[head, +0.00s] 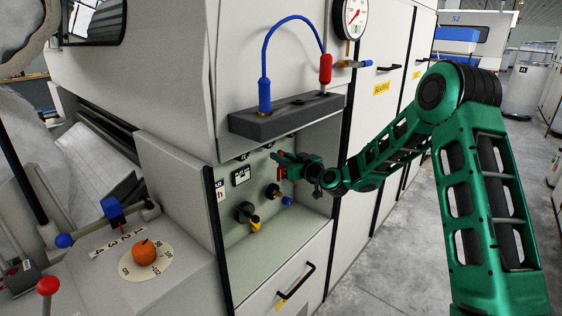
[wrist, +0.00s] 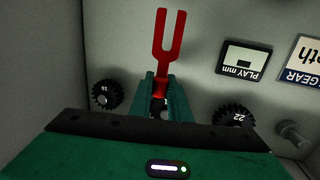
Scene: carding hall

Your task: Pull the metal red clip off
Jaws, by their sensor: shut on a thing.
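The red metal clip (wrist: 161,38) is a flat two-pronged fork, with its prongs pointing up in the wrist view. My gripper (wrist: 161,88) is shut on the clip's stem. In the head view, my gripper (head: 290,164) is inside the open recess of the grey machine, and only a little red of the clip (head: 280,173) shows beside the fingers. The prongs look clear of any shaft in the wrist view. The fingers hide the clip's lower end.
Toothed wheels marked 19 (wrist: 106,95) and 22 (wrist: 233,117) flank my gripper. A dark ledge (head: 286,117) with a blue cable (head: 264,70) overhangs the recess. The recess floor is clear.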

